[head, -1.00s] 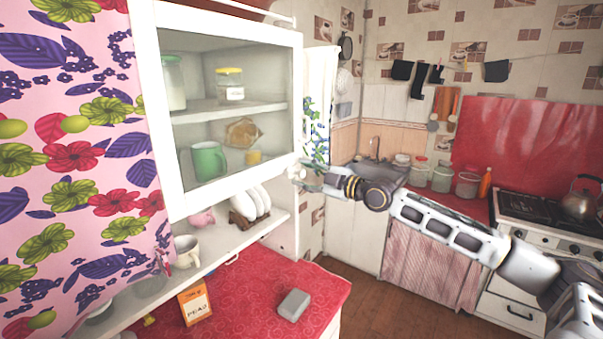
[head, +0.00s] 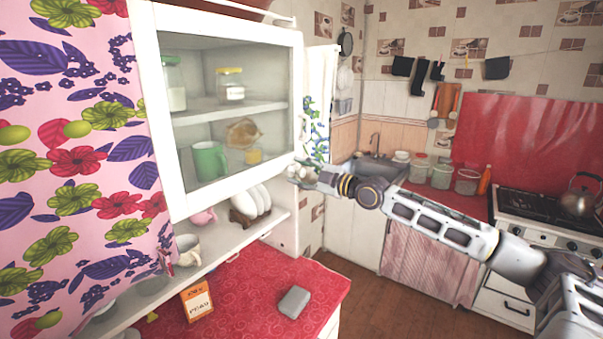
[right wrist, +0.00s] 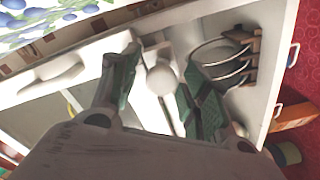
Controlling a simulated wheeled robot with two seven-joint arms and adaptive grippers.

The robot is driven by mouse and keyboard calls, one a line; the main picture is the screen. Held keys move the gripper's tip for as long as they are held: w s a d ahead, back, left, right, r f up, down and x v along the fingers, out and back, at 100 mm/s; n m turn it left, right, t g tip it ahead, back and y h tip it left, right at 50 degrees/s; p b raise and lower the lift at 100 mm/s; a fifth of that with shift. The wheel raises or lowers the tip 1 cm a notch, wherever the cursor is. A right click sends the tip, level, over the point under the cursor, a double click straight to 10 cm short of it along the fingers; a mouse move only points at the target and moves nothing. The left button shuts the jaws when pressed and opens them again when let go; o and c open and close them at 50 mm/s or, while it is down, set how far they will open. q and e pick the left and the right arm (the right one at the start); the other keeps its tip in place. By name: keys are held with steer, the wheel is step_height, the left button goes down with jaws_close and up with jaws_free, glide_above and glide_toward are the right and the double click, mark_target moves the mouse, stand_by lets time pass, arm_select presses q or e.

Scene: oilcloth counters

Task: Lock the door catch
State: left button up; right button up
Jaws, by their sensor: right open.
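The glass-fronted cabinet door (head: 232,202) hangs shut on the white wall cabinet. My right gripper (head: 297,174) is at the door's lower right corner. In the right wrist view its two green-padded fingers are spread, and my right gripper (right wrist: 163,92) has a white round knob (right wrist: 161,79), which looks like the door catch, between them. A gap shows on both sides of the knob, so the fingers do not appear to grip it. In the head view the catch is mostly hidden by the fingers. My left gripper is not in view.
Below the door is an open shelf with a plate rack (head: 240,219) and cups. A red counter (head: 262,270) holds a grey block (head: 294,302) and an orange box (head: 197,300). A flowered curtain (head: 75,150) hangs at left. Open floor lies right of the counter.

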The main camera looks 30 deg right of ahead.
steer(key=shift+c, duration=0.5)
steer(key=c, duration=0.9)
steer(key=shift+m+b, duration=0.3)
steer(key=shift+m, duration=0.1)
steer(key=shift+m+b, duration=0.45)
steer(key=shift+m, duration=1.45)
steer(key=m, duration=0.3)
steer(key=shift+d, duration=0.1)
steer(key=shift+r+m, duration=0.1)
steer(key=shift+m, duration=1.6)
steer(key=shift+d, duration=0.1)
